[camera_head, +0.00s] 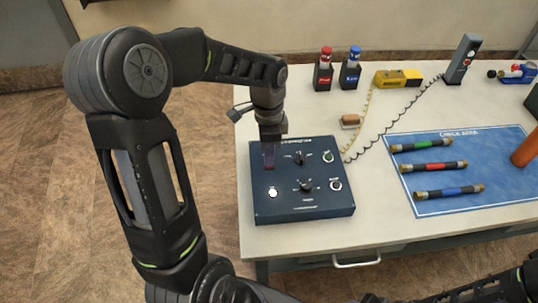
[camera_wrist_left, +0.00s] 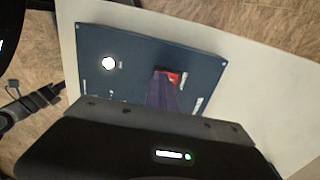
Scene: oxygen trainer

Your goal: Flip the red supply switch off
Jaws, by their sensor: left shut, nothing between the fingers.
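The dark blue control box (camera_head: 325,205) lies on the table's left part; it also shows in the wrist view (camera_wrist_left: 135,42). My left gripper (camera_head: 269,160) points down at the box's upper left area. Its fingers are shut with nothing between them; in the wrist view the fingers (camera_wrist_left: 163,95) reach over the panel. The red switch (camera_wrist_left: 174,76) shows as a small red patch at the fingertips, partly hidden by them. Whether they touch it, and which way it is set, I cannot tell. In the head view, my gripper covers most of the switch. My right gripper is out of view.
On the box are two black knobs (camera_head: 306,186), a lit white round lamp or button (camera_head: 272,192) and a green one (camera_head: 328,157). Red (camera_head: 323,75) and blue (camera_head: 350,75) holders stand behind. A blue mat (camera_head: 480,195) with coloured tubes lies right; coiled cords run between.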

